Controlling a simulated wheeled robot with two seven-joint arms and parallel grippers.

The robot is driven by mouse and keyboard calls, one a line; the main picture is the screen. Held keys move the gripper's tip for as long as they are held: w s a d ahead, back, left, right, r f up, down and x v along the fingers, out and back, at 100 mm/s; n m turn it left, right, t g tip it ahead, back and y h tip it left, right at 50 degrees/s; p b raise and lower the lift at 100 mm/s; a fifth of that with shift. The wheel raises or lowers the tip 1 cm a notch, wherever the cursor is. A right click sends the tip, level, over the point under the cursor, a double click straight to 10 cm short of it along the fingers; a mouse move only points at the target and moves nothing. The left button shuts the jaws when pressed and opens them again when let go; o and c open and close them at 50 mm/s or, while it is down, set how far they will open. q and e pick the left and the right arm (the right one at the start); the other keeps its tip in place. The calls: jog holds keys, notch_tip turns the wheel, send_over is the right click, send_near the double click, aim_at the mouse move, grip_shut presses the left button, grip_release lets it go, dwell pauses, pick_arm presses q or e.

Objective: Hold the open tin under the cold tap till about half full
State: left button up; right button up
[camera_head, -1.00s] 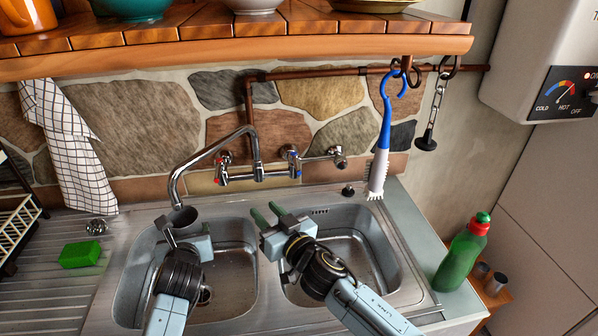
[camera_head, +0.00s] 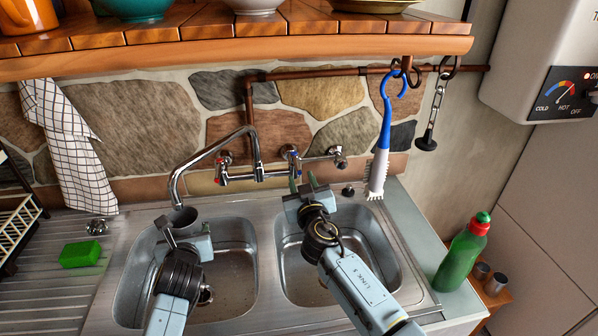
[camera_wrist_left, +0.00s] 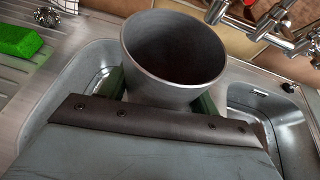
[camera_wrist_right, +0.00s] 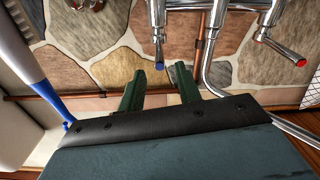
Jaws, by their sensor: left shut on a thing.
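My left gripper (camera_wrist_left: 160,95) is shut on the grey open tin (camera_wrist_left: 175,50), which it holds upright over the left basin. In the head view the tin (camera_head: 184,216) is just below the end of the curved spout (camera_head: 178,180). The tin's inside looks dark, with no water visible, and no stream shows at the spout. My right gripper (camera_head: 304,184) is raised above the back of the right basin, below the blue-marked cold tap (camera_head: 291,155). In the right wrist view its green fingers are apart and empty, with the cold lever (camera_wrist_right: 158,45) just beyond them.
The red-marked hot tap (camera_head: 222,165) is left of the cold one. A blue and white brush (camera_head: 379,160) hangs to the right of my right gripper. A green sponge (camera_head: 80,254) lies on the drainer, and a green bottle (camera_head: 460,255) stands at right. A wooden shelf (camera_head: 240,55) overhangs the back.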

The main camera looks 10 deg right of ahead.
aim_at(300, 174)
jog(key=shift+w, duration=2.35)
grip_shut()
jog(key=shift+d, duration=0.1)
